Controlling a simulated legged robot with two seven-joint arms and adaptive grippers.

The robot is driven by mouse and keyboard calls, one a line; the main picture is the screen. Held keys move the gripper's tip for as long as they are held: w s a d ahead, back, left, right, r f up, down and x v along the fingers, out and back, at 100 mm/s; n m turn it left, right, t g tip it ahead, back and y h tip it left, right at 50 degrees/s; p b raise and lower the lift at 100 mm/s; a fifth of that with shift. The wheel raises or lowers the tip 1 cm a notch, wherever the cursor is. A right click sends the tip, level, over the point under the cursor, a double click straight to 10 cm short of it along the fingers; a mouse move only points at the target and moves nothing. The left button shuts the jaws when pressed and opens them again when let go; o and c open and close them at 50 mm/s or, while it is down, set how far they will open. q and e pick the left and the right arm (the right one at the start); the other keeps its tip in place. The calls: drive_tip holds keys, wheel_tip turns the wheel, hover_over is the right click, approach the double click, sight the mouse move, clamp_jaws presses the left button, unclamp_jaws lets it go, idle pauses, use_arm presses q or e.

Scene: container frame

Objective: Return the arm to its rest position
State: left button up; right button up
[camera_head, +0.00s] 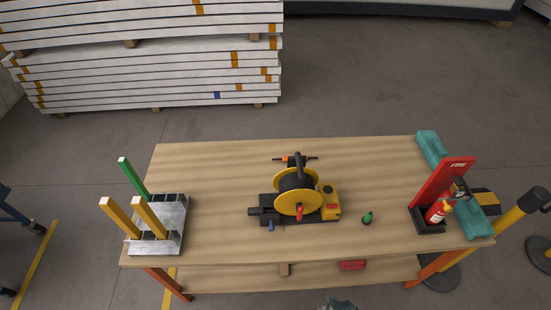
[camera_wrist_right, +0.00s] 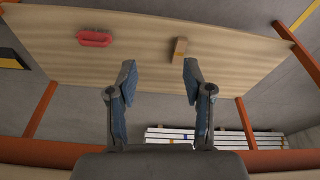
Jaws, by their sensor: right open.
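My right gripper (camera_wrist_right: 158,82) is open and empty in the right wrist view, its two blue-grey fingers wide apart. Nothing is between the fingertips. Beyond them is the table's lower shelf (camera_wrist_right: 240,62), with a red oblong item (camera_wrist_right: 94,38) and a small wooden block (camera_wrist_right: 180,48) on it. In the head view only a small blue-grey part, likely of my right gripper, shows at the bottom edge, in front of the table. My left gripper is in neither view.
The wooden table (camera_head: 225,170) holds a slotted metal rack (camera_head: 172,225) with yellow and green bars, a yellow reel (camera_head: 287,204), a small green item (camera_head: 367,218) and a fire extinguisher (camera_head: 436,213) on a red stand. White panels (camera_head: 150,80) are stacked behind. Posts stand at right.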

drive_tip(key=s+f+g, duration=0.1)
drive_tip(key=s+f, duration=0.2)
drive_tip(key=f, duration=0.5)
drive_tip(key=s+f, duration=0.4)
drive_tip(key=f, duration=0.3)
drive_tip(key=s+d+f, duration=0.3)
drive_tip(key=s+f, duration=0.7)
drive_tip(key=s, duration=0.3)
drive_tip(key=shift+s+d+f+g, duration=0.15)
drive_tip(key=shift+s+d+g, duration=0.1)
drive_tip(key=shift+g, duration=0.15)
idle(0.6)
